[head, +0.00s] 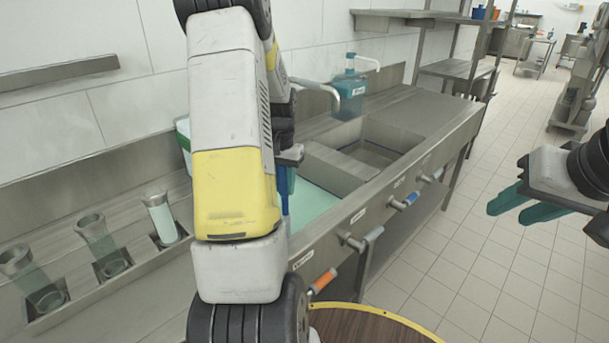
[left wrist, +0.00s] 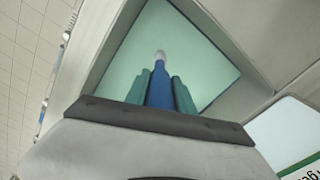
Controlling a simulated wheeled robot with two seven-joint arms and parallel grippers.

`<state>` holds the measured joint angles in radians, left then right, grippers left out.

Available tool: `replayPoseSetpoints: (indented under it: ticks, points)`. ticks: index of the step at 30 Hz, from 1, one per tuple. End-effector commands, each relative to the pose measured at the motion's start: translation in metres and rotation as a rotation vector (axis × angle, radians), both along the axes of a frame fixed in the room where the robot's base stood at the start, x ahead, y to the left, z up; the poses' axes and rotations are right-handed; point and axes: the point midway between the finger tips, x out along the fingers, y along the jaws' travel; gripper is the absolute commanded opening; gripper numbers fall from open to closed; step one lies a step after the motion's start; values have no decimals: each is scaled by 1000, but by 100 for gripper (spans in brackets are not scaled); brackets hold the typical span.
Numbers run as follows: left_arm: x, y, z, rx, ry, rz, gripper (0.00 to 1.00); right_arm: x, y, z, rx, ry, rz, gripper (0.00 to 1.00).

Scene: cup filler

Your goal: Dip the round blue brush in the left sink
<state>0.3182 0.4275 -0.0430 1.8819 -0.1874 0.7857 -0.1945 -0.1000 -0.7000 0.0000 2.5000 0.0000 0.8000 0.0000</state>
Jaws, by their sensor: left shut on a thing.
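The left sink (head: 313,203) holds pale green liquid and is partly hidden by my left arm in the head view. It also fills the middle of the left wrist view (left wrist: 205,62). My left gripper (left wrist: 160,88) is shut on the round blue brush (left wrist: 159,92), whose pale tip points away from the fingers towards the liquid. I cannot tell whether the tip touches the liquid. In the head view a thin strip of the brush (head: 285,203) shows beside my arm, over the sink. My right gripper (head: 513,206) is open and empty, off to the right above the floor.
A second sink (head: 375,154) without green liquid lies to the right. A soap dispenser (head: 350,88) and taps (head: 322,88) stand behind. Several clear cups (head: 101,240) sit in holders at the left. A round wooden table (head: 365,326) is at the front.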

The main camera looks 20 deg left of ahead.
Motion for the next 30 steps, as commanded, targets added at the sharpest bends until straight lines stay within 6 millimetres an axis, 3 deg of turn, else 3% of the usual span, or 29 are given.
replayPoseSetpoints:
  ticks: [30]
  points:
    - [1, 0, 120, 1, -4, -1, 0, 0, 0, 0, 0, 0, 0, 36]
